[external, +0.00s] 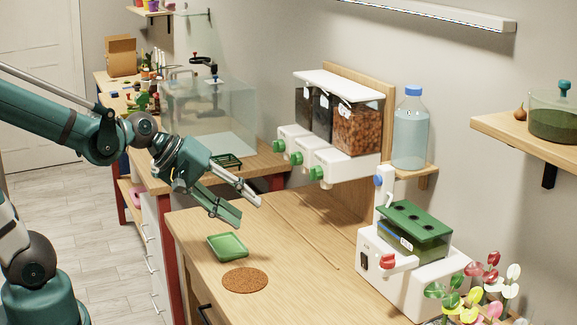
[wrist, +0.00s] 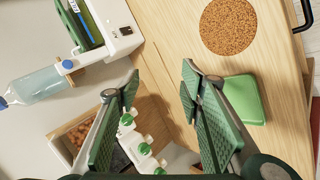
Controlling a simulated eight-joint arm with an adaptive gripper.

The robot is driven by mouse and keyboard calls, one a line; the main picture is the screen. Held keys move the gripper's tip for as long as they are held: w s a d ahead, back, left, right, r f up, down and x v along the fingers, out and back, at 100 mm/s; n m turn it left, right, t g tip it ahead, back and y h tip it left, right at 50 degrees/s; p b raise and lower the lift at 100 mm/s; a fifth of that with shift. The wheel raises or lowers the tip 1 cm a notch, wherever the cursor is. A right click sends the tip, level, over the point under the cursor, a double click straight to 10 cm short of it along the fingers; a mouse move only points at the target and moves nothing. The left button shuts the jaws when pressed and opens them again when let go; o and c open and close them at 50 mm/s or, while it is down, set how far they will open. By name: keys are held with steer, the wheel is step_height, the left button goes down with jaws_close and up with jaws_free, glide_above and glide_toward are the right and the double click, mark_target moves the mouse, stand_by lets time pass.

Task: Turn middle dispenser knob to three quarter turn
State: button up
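The dispenser (external: 331,160) is on the wall, with three clear bins above white outlets, each with a green knob. The middle knob (external: 296,158) sits between the other two; its turn angle is too small to read. In the wrist view the middle knob (wrist: 144,149) shows low, between my fingers in the picture but farther off. My gripper (external: 249,211) is open and empty above the wooden counter, in front and to the left of the dispenser, apart from the knobs. Both spread fingers of my gripper (wrist: 160,76) show in the wrist view.
A green tray (external: 228,245) and a round cork mat (external: 245,280) lie on the counter below my gripper. A water bottle (external: 411,130) stands right of the dispenser, above a white machine (external: 405,270). A thin stick (external: 306,232) lies on the counter. A glass tank (external: 210,115) stands behind.

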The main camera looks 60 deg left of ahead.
steer(key=w+a+n+t+h, duration=0.1)
steer(key=w+a+n+t, duration=0.1)
steer(key=w+n, duration=0.45)
steer(key=n+t+y, duration=0.2)
steer(key=n+t, duration=0.5)
steer(key=n, duration=1.7)
glide_toward(295, 159)
steer(key=shift+w+a, duration=0.1)
steer(key=shift+a, duration=0.05)
steer(key=w+b, duration=0.1)
steer(key=w, duration=0.6)
steer(key=shift+w+d, duration=0.4)
steer(key=c, duration=0.9)
